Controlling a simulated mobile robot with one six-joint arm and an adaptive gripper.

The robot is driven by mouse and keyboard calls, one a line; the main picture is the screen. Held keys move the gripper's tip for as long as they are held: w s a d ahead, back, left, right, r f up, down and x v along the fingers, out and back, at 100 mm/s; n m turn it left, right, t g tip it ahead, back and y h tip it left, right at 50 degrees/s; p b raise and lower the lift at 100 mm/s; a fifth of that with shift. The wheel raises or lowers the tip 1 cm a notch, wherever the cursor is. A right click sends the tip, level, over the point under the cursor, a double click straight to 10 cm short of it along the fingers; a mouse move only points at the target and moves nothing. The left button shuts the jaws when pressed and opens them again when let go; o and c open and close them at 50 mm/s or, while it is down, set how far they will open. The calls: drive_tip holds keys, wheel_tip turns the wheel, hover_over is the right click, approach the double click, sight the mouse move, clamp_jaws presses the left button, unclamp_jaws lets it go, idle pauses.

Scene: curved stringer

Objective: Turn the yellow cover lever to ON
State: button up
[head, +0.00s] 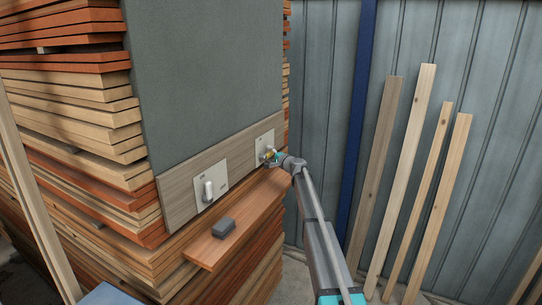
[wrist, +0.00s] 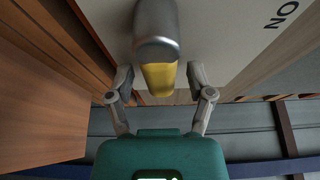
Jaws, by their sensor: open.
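The yellow cover lever (wrist: 159,78) shows in the wrist view with a rounded grey metal part (wrist: 157,30) at its upper end. It stands in front of a pale plate (wrist: 235,35) marked ON. My gripper (wrist: 160,86) is open, with one finger on each side of the yellow part. Gaps show on both sides, wider on the right, so I see no grip on it. In the head view my gripper (head: 269,159) is at the right-hand plate (head: 262,142) and hides most of the lever, leaving only a speck of yellow.
A second plate with a white lever (head: 208,191) is on the left of the wooden strip (head: 178,199). A ledge (head: 243,215) below carries a dark grey block (head: 223,227). Timber stacks surround the grey panel. Planks (head: 412,150) lean on the metal wall at right.

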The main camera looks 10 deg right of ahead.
clamp_jaws()
drive_tip(key=shift+d, duration=0.25)
